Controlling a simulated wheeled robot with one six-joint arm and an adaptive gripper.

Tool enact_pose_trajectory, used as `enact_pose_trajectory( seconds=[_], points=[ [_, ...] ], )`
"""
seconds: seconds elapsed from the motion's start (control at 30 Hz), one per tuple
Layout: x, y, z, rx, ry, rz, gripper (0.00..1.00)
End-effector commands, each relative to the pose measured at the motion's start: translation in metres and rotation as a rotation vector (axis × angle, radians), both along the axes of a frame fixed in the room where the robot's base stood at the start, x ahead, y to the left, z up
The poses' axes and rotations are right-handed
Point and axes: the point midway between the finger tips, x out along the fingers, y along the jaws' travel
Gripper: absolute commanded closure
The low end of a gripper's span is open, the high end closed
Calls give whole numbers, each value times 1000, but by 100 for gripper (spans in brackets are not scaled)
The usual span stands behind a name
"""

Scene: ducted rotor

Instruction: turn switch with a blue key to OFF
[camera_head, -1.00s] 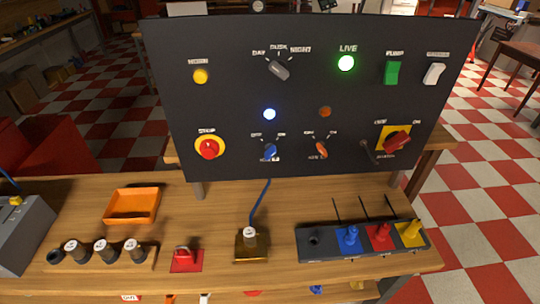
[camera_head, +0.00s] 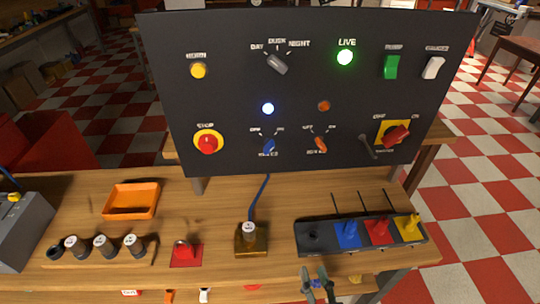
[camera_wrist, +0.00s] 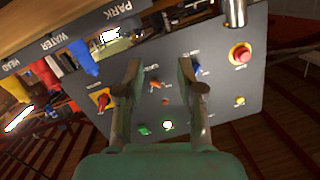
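The switch with the blue key (camera_head: 268,147) is low on the dark upright panel, between the red stop button and the orange-key switch. OFF is marked at its upper left and ON at its upper right; the key's exact setting is too small to tell. In the wrist view the panel is upside down, and the blue key (camera_wrist: 197,70) shows just beyond the right finger. My gripper (camera_head: 314,270) is at the bench's front edge, well apart from the panel. In the wrist view my gripper (camera_wrist: 158,65) is open and empty, its fingers spread.
The orange-key switch (camera_head: 320,144) is right of the blue one, the red stop button (camera_head: 208,143) left. A lit blue-white lamp (camera_head: 267,108) is above.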

Motion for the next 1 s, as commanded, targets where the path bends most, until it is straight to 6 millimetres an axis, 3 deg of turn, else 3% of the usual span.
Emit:
enact_pose_trajectory(
  seconds=[0.03,0.2,0.5,0.73,1.0],
  points=[
    [18,7,9,21,-16,-2,62],
    [66,25,38,102,-41,-27,62],
    [141,60,107,271,-95,-85,62],
    [171,77,149,372,-122,-121,62],
    [186,80,159,397,-126,-132,62]
  ],
)
